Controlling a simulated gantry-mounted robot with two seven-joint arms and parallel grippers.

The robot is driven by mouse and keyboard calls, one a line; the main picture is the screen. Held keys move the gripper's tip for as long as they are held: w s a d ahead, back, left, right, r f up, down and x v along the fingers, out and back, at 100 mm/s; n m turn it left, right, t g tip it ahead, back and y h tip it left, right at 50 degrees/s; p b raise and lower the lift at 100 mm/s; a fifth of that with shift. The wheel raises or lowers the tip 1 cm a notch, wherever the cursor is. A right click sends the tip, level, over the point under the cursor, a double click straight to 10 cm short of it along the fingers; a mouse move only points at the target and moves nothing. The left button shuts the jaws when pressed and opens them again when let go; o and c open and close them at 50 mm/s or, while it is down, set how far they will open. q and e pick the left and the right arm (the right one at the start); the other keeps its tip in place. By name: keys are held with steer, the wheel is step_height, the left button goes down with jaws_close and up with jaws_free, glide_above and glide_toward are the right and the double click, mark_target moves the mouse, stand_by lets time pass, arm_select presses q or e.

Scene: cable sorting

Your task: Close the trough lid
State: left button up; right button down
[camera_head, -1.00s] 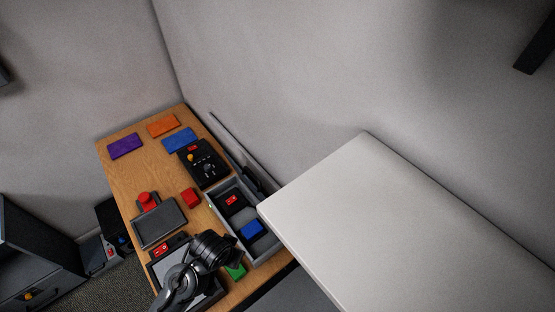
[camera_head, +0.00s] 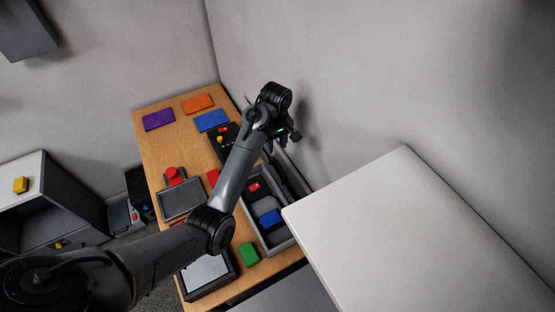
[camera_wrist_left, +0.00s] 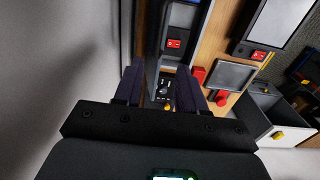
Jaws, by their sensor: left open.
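The trough (camera_head: 285,241) is a grey, compartmented box along the desk's right side. It stands open, with a dark red-labelled block (camera_head: 253,186) and a blue block (camera_head: 270,219) inside. In the left wrist view, part of the trough (camera_wrist_left: 185,17) shows beyond the fingers. I cannot clearly make out the lid; a dark strip runs along the trough's wall side, partly behind my arm. My left gripper (camera_head: 277,142) is open and empty, near the wall beyond the trough's far end. Its two dark fingers (camera_wrist_left: 160,88) stand apart in the wrist view. My right gripper is not in view.
A black control box (camera_head: 221,146) with a yellow knob is near the gripper. My left arm crosses above the desk (camera_head: 161,147). A red-button device (camera_head: 180,203) and a green block (camera_head: 249,253) lie nearby. A white surface (camera_head: 400,230) stands at right.

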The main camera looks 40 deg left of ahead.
mark_target(277, 164)
arm_select(q)
steer(key=f, duration=0.3)
steer(key=f+p, duration=0.1)
steer(key=f, duration=0.3)
steer(key=f+p, duration=0.1)
steer(key=f, duration=0.2)
steer(key=shift+w+f, duration=0.15)
steer(key=shift+w, duration=0.1)
jaws_close()
